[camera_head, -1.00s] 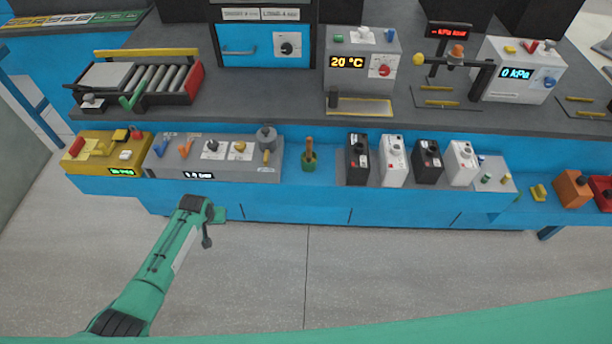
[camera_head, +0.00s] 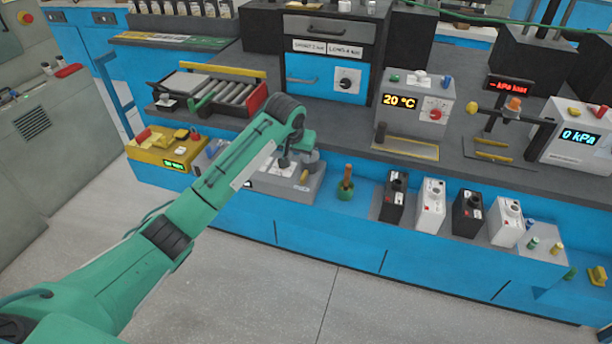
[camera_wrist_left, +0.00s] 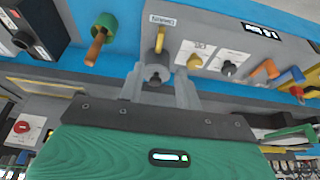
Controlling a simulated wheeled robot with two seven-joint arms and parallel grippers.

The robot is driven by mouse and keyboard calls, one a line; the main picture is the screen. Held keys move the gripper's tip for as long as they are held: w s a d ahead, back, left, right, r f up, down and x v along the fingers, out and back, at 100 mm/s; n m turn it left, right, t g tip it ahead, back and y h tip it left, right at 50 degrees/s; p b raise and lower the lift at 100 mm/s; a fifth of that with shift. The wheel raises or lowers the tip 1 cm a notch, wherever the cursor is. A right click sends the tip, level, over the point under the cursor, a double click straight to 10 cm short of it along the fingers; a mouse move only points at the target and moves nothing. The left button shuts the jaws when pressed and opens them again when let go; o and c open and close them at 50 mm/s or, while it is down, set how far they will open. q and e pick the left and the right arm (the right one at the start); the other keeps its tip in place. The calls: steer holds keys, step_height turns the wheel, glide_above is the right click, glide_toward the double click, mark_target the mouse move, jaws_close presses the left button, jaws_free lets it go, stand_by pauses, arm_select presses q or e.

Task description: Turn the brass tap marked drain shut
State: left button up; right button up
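The brass tap (camera_wrist_left: 160,39) shows in the left wrist view just beyond the grey cylinder (camera_wrist_left: 156,70), beside a small white label (camera_wrist_left: 162,20) too small to read surely. Its handle runs roughly up and down in that picture. In the head view the brass tap (camera_head: 304,176) is at the front of the grey panel (camera_head: 290,191), below the cylinder. My left gripper (camera_wrist_left: 160,73) is open and empty, its two fingers on either side of the cylinder in the picture; contact cannot be told. In the head view my left gripper (camera_head: 294,156) hangs over the panel. My right gripper is out of view.
A green pot with a brown handle (camera_head: 346,185) stands right of the panel. Black and white boxes (camera_head: 430,204) stand farther right. A yellow box (camera_head: 160,148) is at left. Other knobs, including a yellow one (camera_wrist_left: 195,62), sit near the tap. The floor in front is clear.

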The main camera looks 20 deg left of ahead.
mark_target(304, 175)
arm_select(q)
steer(key=x, duration=1.2)
steer(key=shift+c, duration=0.2)
jaws_close()
